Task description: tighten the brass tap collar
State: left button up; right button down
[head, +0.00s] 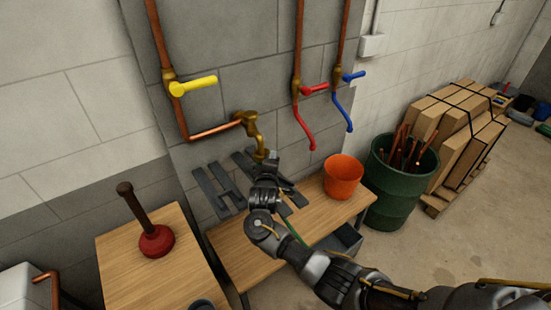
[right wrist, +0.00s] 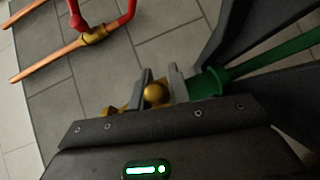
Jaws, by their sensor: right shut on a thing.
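The brass tap (head: 250,125) sticks out from the grey block wall at the end of a copper pipe, with its outlet pointing down. My right gripper (head: 265,158) is at the lower end of this tap. In the right wrist view, its fingers (right wrist: 160,88) are closed around a rounded brass piece (right wrist: 155,94), which looks like the tap collar. More brass shows just left of the fingers. The fingers hide much of the collar, so I cannot tell how it sits on its thread. My left gripper is in neither view.
A yellow-handled valve (head: 192,86) is up left; red (head: 303,90) and blue (head: 343,76) valves are right. A plunger (head: 155,238) stands left, a green barrel (head: 400,185) right.

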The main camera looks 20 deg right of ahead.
jog(key=shift+s+f+m+g+h, duration=0.4)
jog(key=shift+f+m+h, duration=0.1)
jog(key=shift+h, duration=0.2)
jog(key=c, duration=1.5)
grip_release()
jog(key=shift+r, duration=0.15)
jog(key=shift+o, duration=0.9)
jog(key=shift+s+r, duration=0.1)
jog(key=shift+r, duration=0.15)
